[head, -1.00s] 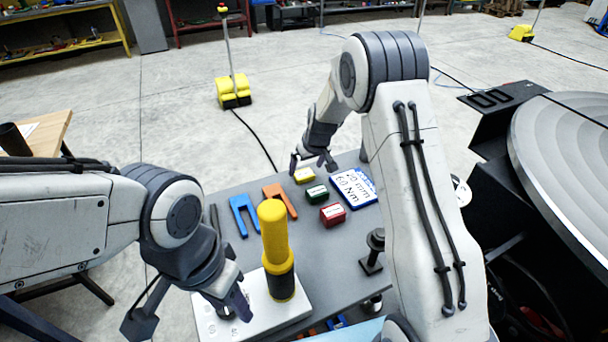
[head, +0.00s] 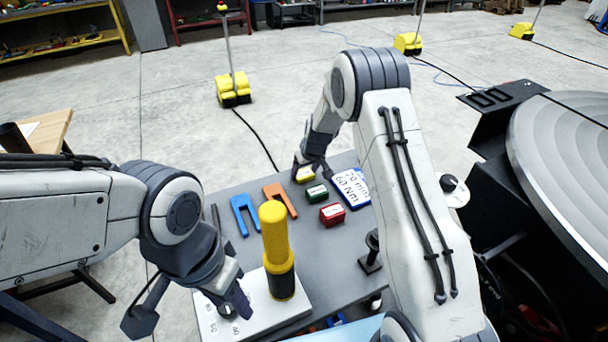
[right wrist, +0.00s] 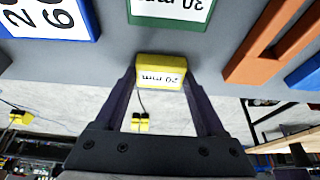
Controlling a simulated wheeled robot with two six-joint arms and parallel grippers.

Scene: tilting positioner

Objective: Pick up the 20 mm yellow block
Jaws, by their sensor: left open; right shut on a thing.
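The yellow block (head: 304,177) is at the far edge of the grey table, and a white label reading 20 mm shows on it in the right wrist view (right wrist: 160,72). My right gripper (right wrist: 160,77) is shut on the yellow block, one finger on each side. In the head view my right gripper (head: 312,172) partly covers the block. I cannot tell whether the block still touches the table. My left gripper (head: 236,302) is open and empty, over the pale plate beside the yellow-and-black cylinder.
A green block (head: 317,193) and a red block (head: 332,214) stand near the yellow one. A blue-edged sign (head: 352,188) lies to their right. Orange (head: 281,198) and blue (head: 243,213) fork-shaped pieces lie left. The yellow-and-black cylinder (head: 275,245) stands on the pale plate (head: 262,326).

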